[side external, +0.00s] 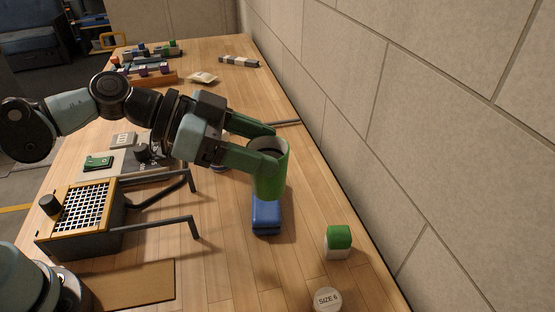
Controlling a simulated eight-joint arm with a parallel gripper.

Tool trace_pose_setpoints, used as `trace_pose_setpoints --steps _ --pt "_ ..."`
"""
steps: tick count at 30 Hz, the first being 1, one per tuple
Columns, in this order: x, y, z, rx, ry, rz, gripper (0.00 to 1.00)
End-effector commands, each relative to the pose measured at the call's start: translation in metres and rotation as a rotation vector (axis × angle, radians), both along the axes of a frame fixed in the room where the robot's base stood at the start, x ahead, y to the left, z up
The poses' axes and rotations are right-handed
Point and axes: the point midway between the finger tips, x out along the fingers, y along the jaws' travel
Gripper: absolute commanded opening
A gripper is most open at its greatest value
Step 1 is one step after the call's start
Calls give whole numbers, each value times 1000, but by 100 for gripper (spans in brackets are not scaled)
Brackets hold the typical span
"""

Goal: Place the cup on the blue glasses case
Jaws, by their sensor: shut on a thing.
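The green cup (271,178) is upright with a dark opening at its top. My gripper (264,146) is shut on the cup near its rim, with green fingers coming from the left. The cup hides the far part of the case. I cannot tell whether the cup's base touches the case or hangs just above it.
A grid-topped box (86,207) with dark hooks (181,226) stands left of the case. A green and white block (338,242) and a round "SIZE 6" piece (327,299) are at front right. A brick wall (420,120) borders the right. Several small items lie at the far end.

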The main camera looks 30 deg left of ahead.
Motion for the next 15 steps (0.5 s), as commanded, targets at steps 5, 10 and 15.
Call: trace_pose_setpoints --steps 5,10,15 --pt "21 15 -15 -1 0 4 20" --pt "39 28 -28 0 0 2 20" --pt "55 41 -41 -1 -1 1 20"
